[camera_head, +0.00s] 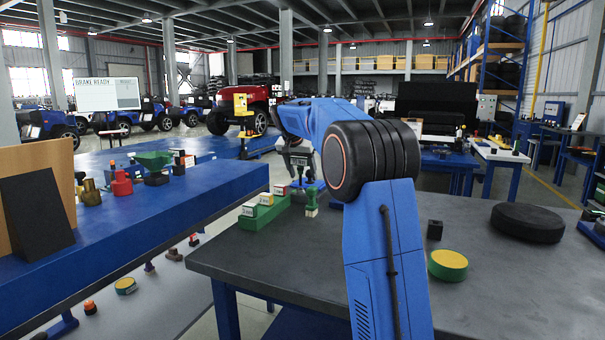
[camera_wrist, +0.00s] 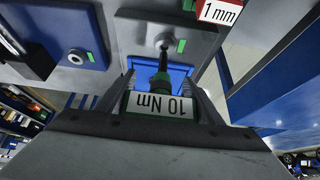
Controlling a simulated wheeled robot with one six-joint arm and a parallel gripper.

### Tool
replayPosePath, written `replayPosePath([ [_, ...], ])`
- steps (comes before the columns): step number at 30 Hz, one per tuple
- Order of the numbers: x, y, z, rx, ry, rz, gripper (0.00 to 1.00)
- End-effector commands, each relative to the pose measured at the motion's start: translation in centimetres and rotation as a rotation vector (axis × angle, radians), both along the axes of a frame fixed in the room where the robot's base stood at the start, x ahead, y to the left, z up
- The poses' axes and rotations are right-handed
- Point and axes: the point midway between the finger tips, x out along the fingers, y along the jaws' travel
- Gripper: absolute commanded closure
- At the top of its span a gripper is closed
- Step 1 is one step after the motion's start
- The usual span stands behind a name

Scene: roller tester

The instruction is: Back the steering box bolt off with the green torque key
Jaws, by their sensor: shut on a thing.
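In the wrist view my gripper (camera_wrist: 163,100) is shut on the green torque key (camera_wrist: 160,104), whose white label reads 10 Nm. Its dark shaft points away from me toward a round silver bolt head (camera_wrist: 164,42) on a grey plate (camera_wrist: 190,22), with a short green mark beside it. I cannot tell whether the key's tip touches the bolt. In the head view my gripper (camera_head: 300,160) is partly behind my blue arm, above the far side of the bench, and the held key is hard to make out.
A green rack (camera_head: 262,214) with several labelled blocks and a green-and-white piece (camera_head: 311,200) stand on the dark bench (camera_head: 300,262). A green-yellow disc (camera_head: 448,264) and black disc (camera_head: 527,222) lie right.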

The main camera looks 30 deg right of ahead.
Motion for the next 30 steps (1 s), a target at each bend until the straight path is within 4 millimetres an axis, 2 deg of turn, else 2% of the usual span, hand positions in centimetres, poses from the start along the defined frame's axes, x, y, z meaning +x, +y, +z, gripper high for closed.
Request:
replayPosePath([
  [17, -0.02, 0.01, 0.03, -0.001, -0.001, 0.000, 0.93],
  [30, -0.01, 0.00, -0.86, 0.000, 0.000, 0.000, 0.93],
])
